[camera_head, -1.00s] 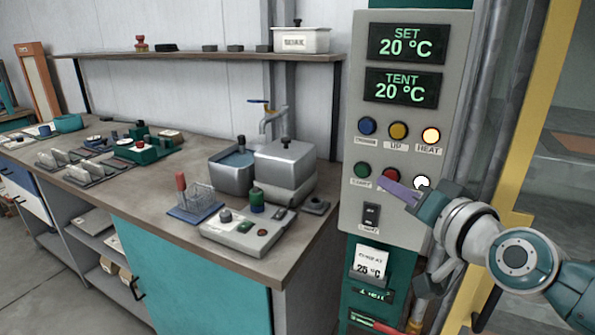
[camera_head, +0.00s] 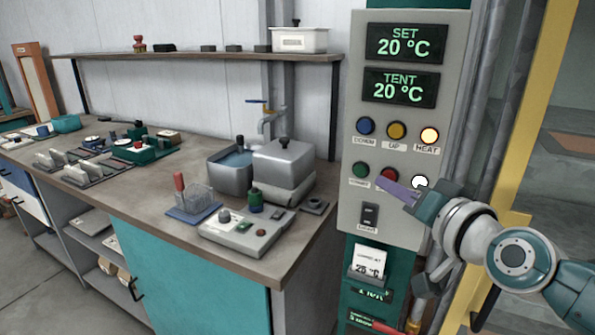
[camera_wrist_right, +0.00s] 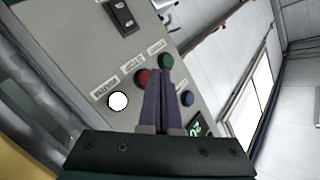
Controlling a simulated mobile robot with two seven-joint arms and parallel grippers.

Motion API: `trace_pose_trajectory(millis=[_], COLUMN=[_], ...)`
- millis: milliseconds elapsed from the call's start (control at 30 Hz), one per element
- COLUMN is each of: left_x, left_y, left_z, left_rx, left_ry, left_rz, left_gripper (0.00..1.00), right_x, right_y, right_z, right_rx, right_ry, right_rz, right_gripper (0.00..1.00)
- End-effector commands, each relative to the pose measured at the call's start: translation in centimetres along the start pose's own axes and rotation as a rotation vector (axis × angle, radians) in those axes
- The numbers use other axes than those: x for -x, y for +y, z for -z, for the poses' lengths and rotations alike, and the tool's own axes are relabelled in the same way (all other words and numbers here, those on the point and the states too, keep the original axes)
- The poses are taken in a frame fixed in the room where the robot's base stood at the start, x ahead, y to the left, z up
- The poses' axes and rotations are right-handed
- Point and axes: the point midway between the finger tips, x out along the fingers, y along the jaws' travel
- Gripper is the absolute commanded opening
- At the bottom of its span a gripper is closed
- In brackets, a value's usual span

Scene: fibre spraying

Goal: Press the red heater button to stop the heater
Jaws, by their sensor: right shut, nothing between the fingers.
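The grey control panel (camera_head: 400,226) stands at the right with green SET and TENT displays, both reading 20 °C. Its red button (camera_head: 389,173) sits in the lower row and is partly covered by my right gripper's fingertips (camera_head: 382,182). In the right wrist view, the red button (camera_wrist_right: 143,77) shows just left of the tips of the shut, empty purple fingers (camera_wrist_right: 164,76). I cannot tell whether the fingers touch the panel. The HEAT lamp (camera_head: 429,135) glows yellowish white. My left gripper is not in view.
Beside the red button are a green button (camera_head: 361,169) and a bright white one (camera_head: 419,182). A black switch (camera_head: 369,216) sits below. A yellow post (camera_head: 537,110) rises right of the panel. The bench (camera_head: 290,262) with lab items is at the left.

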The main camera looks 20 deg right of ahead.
Motion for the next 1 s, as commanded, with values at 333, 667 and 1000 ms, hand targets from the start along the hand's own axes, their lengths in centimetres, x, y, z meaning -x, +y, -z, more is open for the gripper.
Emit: trace_pose_trajectory(millis=[333,667,1000], left_x=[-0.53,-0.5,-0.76], left_y=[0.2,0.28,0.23], left_z=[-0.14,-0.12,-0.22], left_rx=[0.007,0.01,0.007], left_ry=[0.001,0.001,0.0], left_rz=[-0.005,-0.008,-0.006], left_gripper=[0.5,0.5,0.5], right_x=[-0.62,-0.61,-0.86], right_y=[0.44,0.45,0.66], right_z=[0.41,0.45,0.61], right_rx=[0.0,0.0,0.001], right_ry=[0.0,0.0,0.0], right_rz=[0.0,0.0,0.0], right_gripper=[0.0,0.0,0.0])
